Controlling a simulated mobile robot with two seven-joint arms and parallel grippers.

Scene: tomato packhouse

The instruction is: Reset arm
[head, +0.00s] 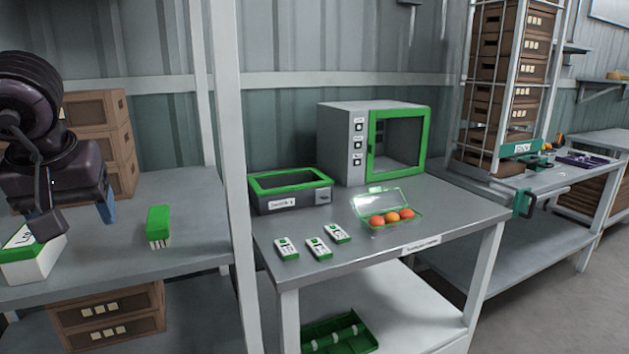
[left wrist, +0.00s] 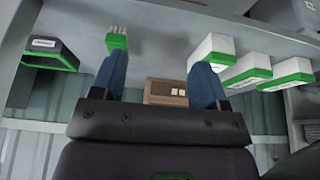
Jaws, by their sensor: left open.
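My left gripper (head: 77,214) hangs at the left of the head view, above the left shelf (head: 190,262). In the left wrist view, its two blue fingers (left wrist: 160,82) stand wide apart with nothing gripped between them. A white and green box (head: 32,258) is close below and behind the gripper in the head view, partly hidden by it. A smaller green and white box (head: 158,227) stands on the shelf to the right of the gripper, apart from it. My right gripper is in neither view.
Brown crates (head: 118,140) are stacked behind my left arm. A pale upright post (head: 225,150) separates the shelf from the grey bench (head: 390,255). The bench carries a green-rimmed bin (head: 290,200), a green-framed cabinet (head: 342,150), an open punnet (head: 362,202) with tomatoes and several small devices (head: 318,248).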

